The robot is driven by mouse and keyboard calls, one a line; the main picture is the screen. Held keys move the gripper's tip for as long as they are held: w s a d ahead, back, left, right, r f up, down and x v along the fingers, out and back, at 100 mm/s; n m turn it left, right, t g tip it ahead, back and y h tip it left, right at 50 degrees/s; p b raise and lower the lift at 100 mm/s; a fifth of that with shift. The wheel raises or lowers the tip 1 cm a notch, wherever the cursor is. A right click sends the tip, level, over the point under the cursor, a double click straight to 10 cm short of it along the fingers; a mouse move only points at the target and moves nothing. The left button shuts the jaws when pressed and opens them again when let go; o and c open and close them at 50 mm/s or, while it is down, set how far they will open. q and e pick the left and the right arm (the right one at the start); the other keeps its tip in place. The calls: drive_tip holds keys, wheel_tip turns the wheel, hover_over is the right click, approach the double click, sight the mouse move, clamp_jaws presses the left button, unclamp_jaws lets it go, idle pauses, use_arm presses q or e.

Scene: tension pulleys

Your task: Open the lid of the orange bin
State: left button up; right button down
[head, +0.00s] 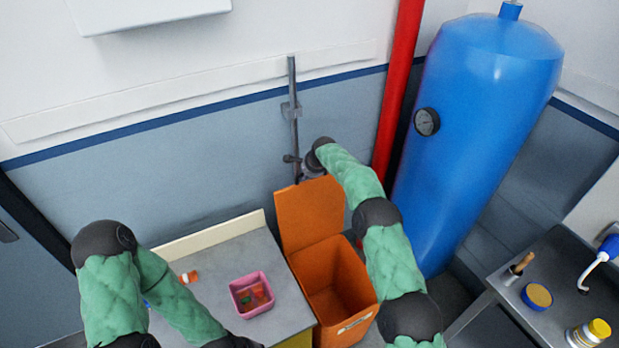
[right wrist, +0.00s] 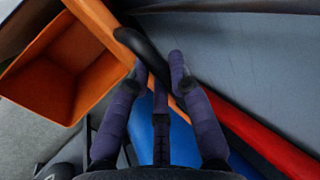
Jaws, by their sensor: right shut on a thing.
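The orange bin (head: 335,280) stands beside the grey counter, and its inside looks empty. Its lid (head: 310,212) is raised and stands tilted up at the back of the opening. My right gripper (head: 302,172) is at the lid's top edge, partly hidden by my arm. The open bin (right wrist: 62,75) shows at the left there. My left arm is bent over the counter; its gripper is out of the picture.
A blue tank (head: 475,130) with a gauge and a red pipe (head: 400,80) stand close to my right arm. A pink container (head: 251,295) and a small orange-and-white item (head: 189,277) are on the counter (head: 215,270). A dark table (head: 560,265) with several items is at the right.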

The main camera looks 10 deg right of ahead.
drive_tip(key=shift+w+r, duration=0.15)
drive_tip(key=shift+w, duration=0.2)
drive_tip(key=c, duration=1.3)
unclamp_jaws()
drive_tip(key=shift+o, duration=1)
drive_tip(key=shift+s, duration=0.1)
drive_tip(key=v, duration=1.1)
drive_tip(key=shift+s+r, duration=0.2)
drive_tip(key=shift+r, duration=0.15)
